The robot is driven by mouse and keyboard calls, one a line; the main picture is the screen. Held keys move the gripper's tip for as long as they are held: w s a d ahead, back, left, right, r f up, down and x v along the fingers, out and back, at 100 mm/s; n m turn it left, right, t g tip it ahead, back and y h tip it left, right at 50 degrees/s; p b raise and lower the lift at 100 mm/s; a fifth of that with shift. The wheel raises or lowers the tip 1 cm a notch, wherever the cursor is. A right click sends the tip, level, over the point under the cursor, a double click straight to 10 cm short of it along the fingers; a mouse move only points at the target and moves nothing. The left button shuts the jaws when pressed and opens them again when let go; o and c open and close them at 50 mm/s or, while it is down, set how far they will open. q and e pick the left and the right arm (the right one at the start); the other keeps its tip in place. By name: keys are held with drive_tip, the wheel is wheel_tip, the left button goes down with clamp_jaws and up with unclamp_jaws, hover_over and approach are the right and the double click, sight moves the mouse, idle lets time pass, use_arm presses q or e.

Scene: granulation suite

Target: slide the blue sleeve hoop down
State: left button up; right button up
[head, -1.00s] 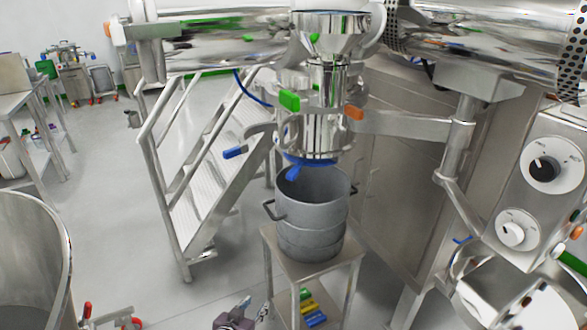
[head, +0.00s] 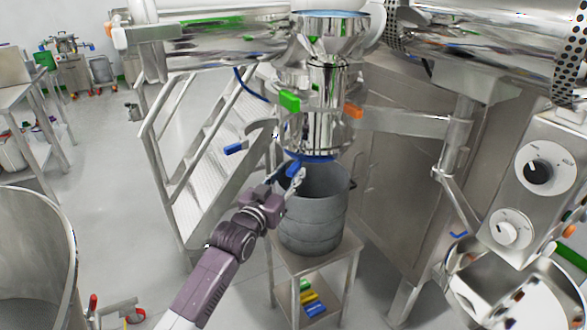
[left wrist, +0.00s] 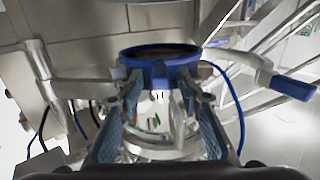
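The blue sleeve hoop (head: 318,157) rings the lower end of the steel outlet (head: 322,110), just above the grey drum (head: 315,215). A blue tab (head: 295,168) sticks out from its near left side. My left gripper (head: 292,181) is close to this tab. In the left wrist view the hoop (left wrist: 135,56) shows as a blue ring ahead, with its tab (left wrist: 160,73) between the two spread fingertips (left wrist: 160,88). The fingers look apart, with gaps beside the tab; contact cannot be told. My right gripper is not in view.
A blue-handled lever (head: 233,149) juts out left of the outlet, with green (head: 290,102) and orange (head: 353,111) handles above. The drum stands on a small steel stand (head: 318,262). Steel steps (head: 190,165) are behind on the left; a control panel (head: 530,185) is on the right.

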use_arm(q)
drive_tip(key=shift+x, duration=1.35)
drive_tip(key=shift+c, duration=0.2)
clamp_jaws()
